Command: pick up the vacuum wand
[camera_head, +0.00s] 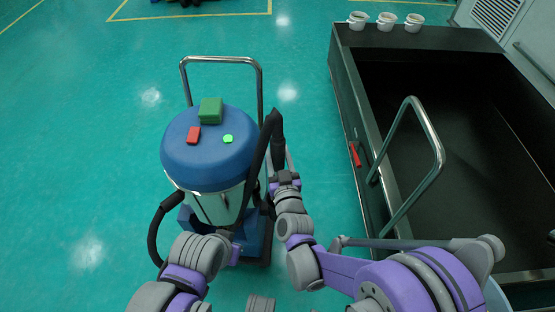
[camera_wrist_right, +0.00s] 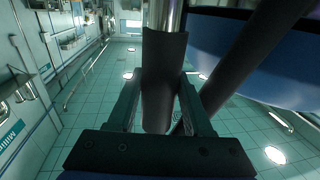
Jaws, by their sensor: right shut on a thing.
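The vacuum cleaner (camera_head: 208,152) has a blue domed lid, a pale body and a chrome push handle, and stands on the floor left of centre. The vacuum wand (camera_head: 277,127) stands at its right side, with a black bent top and a thin metal tube. My right gripper (camera_head: 284,178) is at the wand. In the right wrist view, its fingers (camera_wrist_right: 160,108) are shut on the wand's black sleeve (camera_wrist_right: 162,75), below a chrome tube section. My left gripper (camera_head: 226,240) is low in front of the vacuum; its fingers are too unclear to read.
A large black bin (camera_head: 345,90) with a metal handle (camera_head: 436,145) stands to the right, close to my right arm. Several white cups (camera_head: 385,21) sit on its far edge. A black hose (camera_head: 154,232) loops at the vacuum's left. The green floor (camera_head: 70,120) at left is clear.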

